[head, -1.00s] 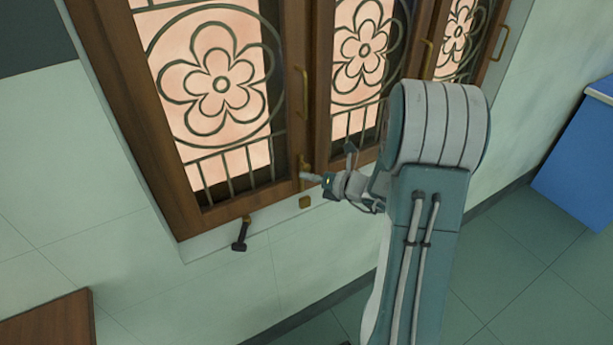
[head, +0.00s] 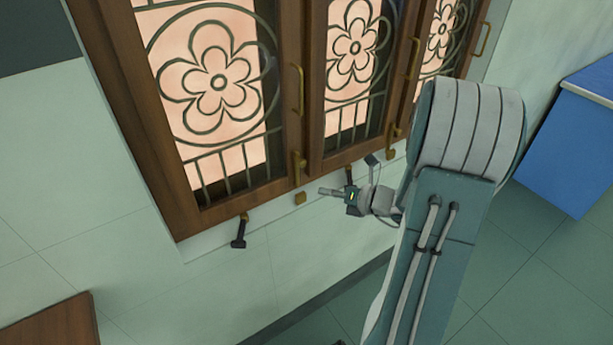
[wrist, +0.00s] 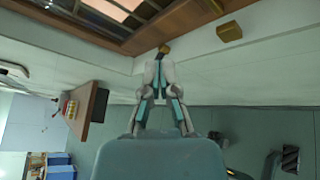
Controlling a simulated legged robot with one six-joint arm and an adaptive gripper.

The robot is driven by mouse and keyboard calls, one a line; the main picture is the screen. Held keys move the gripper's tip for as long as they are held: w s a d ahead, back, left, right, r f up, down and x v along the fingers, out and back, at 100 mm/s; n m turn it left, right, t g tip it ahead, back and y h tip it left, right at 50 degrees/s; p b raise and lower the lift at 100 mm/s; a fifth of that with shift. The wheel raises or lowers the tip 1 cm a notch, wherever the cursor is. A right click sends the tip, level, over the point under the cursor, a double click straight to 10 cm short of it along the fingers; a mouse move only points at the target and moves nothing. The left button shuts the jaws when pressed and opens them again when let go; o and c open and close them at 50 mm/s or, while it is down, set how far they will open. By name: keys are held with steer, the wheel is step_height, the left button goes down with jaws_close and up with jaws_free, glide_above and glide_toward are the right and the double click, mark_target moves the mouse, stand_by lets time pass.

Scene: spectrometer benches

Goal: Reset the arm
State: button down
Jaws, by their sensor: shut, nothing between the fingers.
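My gripper (head: 328,191) shows in the head view just below the window frame, to the left of my arm's upper links. It points left and is apart from the window. In the wrist view my gripper (wrist: 160,62) has its fingertips together with nothing between them. The wall and the sill's underside lie beyond the fingertips there.
A wooden window (head: 240,208) with flower grilles and brass handles fills the upper middle. A dark stay (head: 239,232) hangs below its left part. A blue cabinet (head: 570,150) stands at the right. A brown wooden top (head: 50,325) is at the lower left. Floor between is clear.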

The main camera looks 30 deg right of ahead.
steer(key=s+a+r+n+g, duration=0.3)
steer(key=s+a+n+g, duration=0.15)
steer(key=a+n, duration=0.55)
steer(key=s+a+r+n+g, duration=0.45)
steer(key=a+n, duration=0.35)
steer(key=n, duration=0.3)
steer(key=s+r+n+t+h, duration=0.1)
steer(key=s+r+n+h, duration=0.5)
steer(key=n, duration=1.2)
steer(key=shift+s+a+h, duration=0.2)
steer(key=shift+s+h, duration=0.5)
steer(key=shift+h, duration=0.1)
steer(key=c, duration=1.3)
jaws_free()
steer(key=shift+c, duration=0.2)
